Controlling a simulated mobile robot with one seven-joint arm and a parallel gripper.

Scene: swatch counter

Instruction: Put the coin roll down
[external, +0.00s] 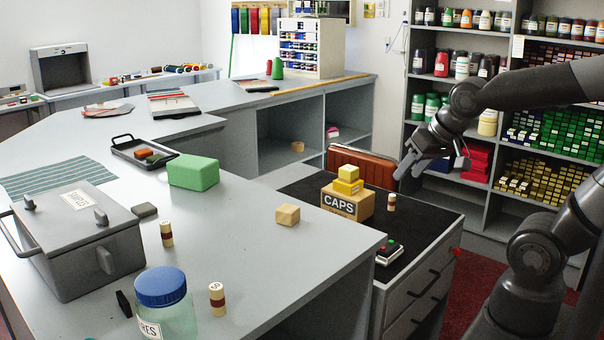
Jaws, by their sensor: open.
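A small cream coin roll (391,202) with a dark reddish band stands upright on the black top of the drawer cabinet (420,222), just right of the CAPS box (347,203). My gripper (428,163) is open and empty, above and to the right of this roll and apart from it. Two similar banded rolls stand upright on the grey counter: one by the grey samples box (166,234) and one right of the blue-lidded jar (217,299).
Yellow blocks (348,181) sit on the CAPS box. A small dark device (389,253) lies at the cabinet top's front. A brown case (362,167) stands behind. A wooden block (287,215) and a green block (193,172) are on the grey counter, which has clear room.

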